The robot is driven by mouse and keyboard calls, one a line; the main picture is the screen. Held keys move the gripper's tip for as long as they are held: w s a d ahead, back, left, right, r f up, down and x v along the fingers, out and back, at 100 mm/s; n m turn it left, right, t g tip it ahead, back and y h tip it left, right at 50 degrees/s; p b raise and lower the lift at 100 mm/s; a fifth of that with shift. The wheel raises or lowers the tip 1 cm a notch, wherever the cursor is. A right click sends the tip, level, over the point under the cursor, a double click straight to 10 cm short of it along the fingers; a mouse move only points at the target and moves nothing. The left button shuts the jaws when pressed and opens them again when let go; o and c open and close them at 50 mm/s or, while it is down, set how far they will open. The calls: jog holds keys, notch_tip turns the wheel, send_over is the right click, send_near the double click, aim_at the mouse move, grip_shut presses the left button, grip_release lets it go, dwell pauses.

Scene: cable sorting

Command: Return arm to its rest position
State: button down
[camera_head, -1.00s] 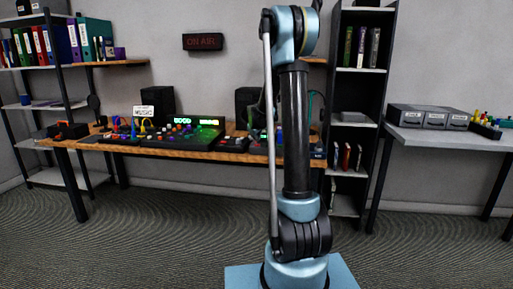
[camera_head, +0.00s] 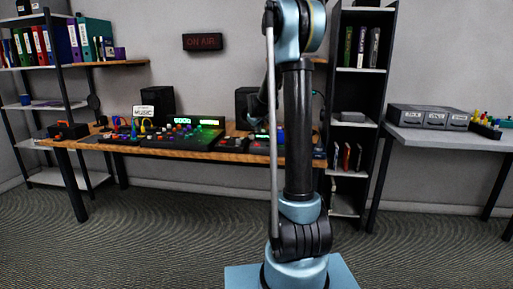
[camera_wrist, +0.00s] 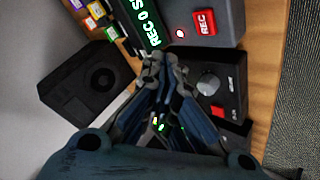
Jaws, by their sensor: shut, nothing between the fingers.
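My gripper (camera_wrist: 162,62) points over the desk in the wrist view, its two fingertips together with nothing between them. It is above or beside a black box with a grey knob (camera_wrist: 208,83) and near a grey console (camera_wrist: 228,12) with a red REC button (camera_wrist: 204,22). I cannot tell whether it touches either one. In the head view my upright arm hides part of the desk, and I cannot make out the gripper clearly there.
A wooden desk (camera_head: 175,153) carries a mixing console (camera_head: 190,137) and a speaker (camera_head: 160,103); one speaker (camera_wrist: 95,80) is left of the gripper. A grey side table (camera_head: 450,138) with labelled boxes (camera_head: 428,117) stands right. The carpet (camera_head: 130,240) in front is clear.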

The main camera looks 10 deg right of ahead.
dwell(0.3)
jog(key=s+d+m+g, duration=0.1)
jog(key=s+m+g, duration=0.3)
jog(key=s, duration=2.6)
jog(key=s+f+m+g, duration=0.1)
jog(key=s+f, duration=0.3)
jog(key=s, duration=0.4)
jog(key=s+f+m+g, duration=0.1)
jog(key=s+f, duration=0.2)
jog(key=s, duration=0.6)
jog(key=s+f+m+g+y, duration=0.1)
jog(key=s+f, duration=0.3)
jog(key=s, duration=0.5)
jog(key=shift+s+a+f+m, duration=0.15)
jog(key=shift+s+f+m, duration=0.1)
jog(key=shift+f+m, duration=0.05)
jog(key=shift+w+f, duration=0.2)
jog(key=shift+w, duration=0.25)
